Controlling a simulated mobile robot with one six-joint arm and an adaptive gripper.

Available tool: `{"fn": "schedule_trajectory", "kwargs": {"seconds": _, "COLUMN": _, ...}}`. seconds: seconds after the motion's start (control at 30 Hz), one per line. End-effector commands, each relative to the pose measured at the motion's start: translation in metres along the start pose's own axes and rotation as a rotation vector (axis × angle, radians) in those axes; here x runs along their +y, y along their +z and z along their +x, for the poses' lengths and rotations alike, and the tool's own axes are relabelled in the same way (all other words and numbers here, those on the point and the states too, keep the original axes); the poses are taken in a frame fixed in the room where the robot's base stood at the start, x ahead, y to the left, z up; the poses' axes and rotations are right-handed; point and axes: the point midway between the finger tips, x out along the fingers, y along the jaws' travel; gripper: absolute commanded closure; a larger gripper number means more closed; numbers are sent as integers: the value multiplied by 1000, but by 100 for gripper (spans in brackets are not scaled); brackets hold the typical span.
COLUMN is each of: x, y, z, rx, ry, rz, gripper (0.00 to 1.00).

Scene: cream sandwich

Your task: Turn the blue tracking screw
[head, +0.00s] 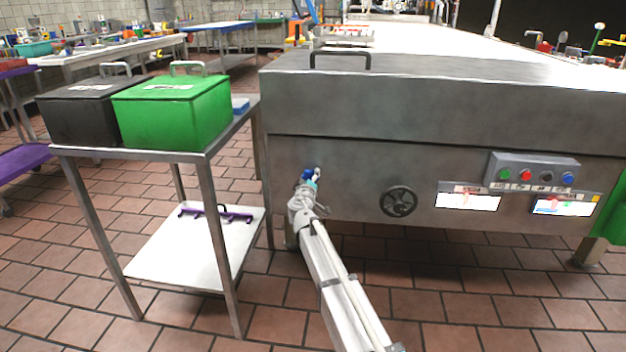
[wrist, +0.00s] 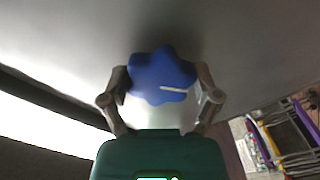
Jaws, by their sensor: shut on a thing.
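The blue tracking screw (wrist: 160,78) is a lobed knob with a white line on its face, on the grey metal side of the machine. In the head view the screw (head: 307,174) shows as a small blue spot at the left of the machine's front panel, partly hidden by my arm's end. My gripper (wrist: 161,85) has one finger on each side of the knob and is shut on it. In the head view my gripper (head: 313,178) is at the panel. The white line on the knob points right and is nearly level in the wrist view.
A black handwheel (head: 398,201) and a button box (head: 535,170) are on the panel to the right. A metal cart (head: 225,130) with a black box (head: 80,110) and a green box (head: 172,112) stands to the left. Tiled floor is open in front.

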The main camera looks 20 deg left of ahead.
Motion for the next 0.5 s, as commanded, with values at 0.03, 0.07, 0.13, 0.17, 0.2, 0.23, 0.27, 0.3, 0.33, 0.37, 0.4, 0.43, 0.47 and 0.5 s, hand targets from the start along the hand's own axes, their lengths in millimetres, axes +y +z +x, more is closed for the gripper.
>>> {"fn": "schedule_trajectory", "kwargs": {"seconds": 0.03, "x": 2, "y": 3, "z": 1, "rx": -7, "ry": 6, "rz": 19, "gripper": 68}}
{"fn": "schedule_trajectory", "kwargs": {"seconds": 0.07, "x": 2, "y": 3, "z": 1, "rx": -7, "ry": 6, "rz": 28, "gripper": 68}}
{"fn": "schedule_trajectory", "kwargs": {"seconds": 0.13, "x": 2, "y": 3, "z": 1, "rx": -7, "ry": 6, "rz": 45, "gripper": 68}}
{"fn": "schedule_trajectory", "kwargs": {"seconds": 0.17, "x": 2, "y": 3, "z": 1, "rx": -7, "ry": 6, "rz": 50, "gripper": 68}}
{"fn": "schedule_trajectory", "kwargs": {"seconds": 0.2, "x": 2, "y": 3, "z": 1, "rx": -7, "ry": 6, "rz": 56, "gripper": 68}}
{"fn": "schedule_trajectory", "kwargs": {"seconds": 0.23, "x": 2, "y": 3, "z": 1, "rx": -7, "ry": 6, "rz": 59, "gripper": 68}}
{"fn": "schedule_trajectory", "kwargs": {"seconds": 0.27, "x": 2, "y": 3, "z": 1, "rx": -7, "ry": 6, "rz": 62, "gripper": 68}}
{"fn": "schedule_trajectory", "kwargs": {"seconds": 0.3, "x": 2, "y": 3, "z": 1, "rx": -7, "ry": 6, "rz": 64, "gripper": 68}}
{"fn": "schedule_trajectory", "kwargs": {"seconds": 0.33, "x": 2, "y": 3, "z": 1, "rx": -7, "ry": 6, "rz": 65, "gripper": 68}}
{"fn": "schedule_trajectory", "kwargs": {"seconds": 0.37, "x": 2, "y": 3, "z": 1, "rx": -7, "ry": 6, "rz": 65, "gripper": 68}}
{"fn": "schedule_trajectory", "kwargs": {"seconds": 0.4, "x": 2, "y": 3, "z": 1, "rx": -7, "ry": 6, "rz": 65, "gripper": 68}}
{"fn": "schedule_trajectory", "kwargs": {"seconds": 0.43, "x": 2, "y": 3, "z": 0, "rx": -7, "ry": 6, "rz": 65, "gripper": 68}}
{"fn": "schedule_trajectory", "kwargs": {"seconds": 0.47, "x": 2, "y": 3, "z": 0, "rx": -7, "ry": 6, "rz": 65, "gripper": 68}}
{"fn": "schedule_trajectory", "kwargs": {"seconds": 0.5, "x": 2, "y": 3, "z": 0, "rx": -7, "ry": 6, "rz": 65, "gripper": 68}}
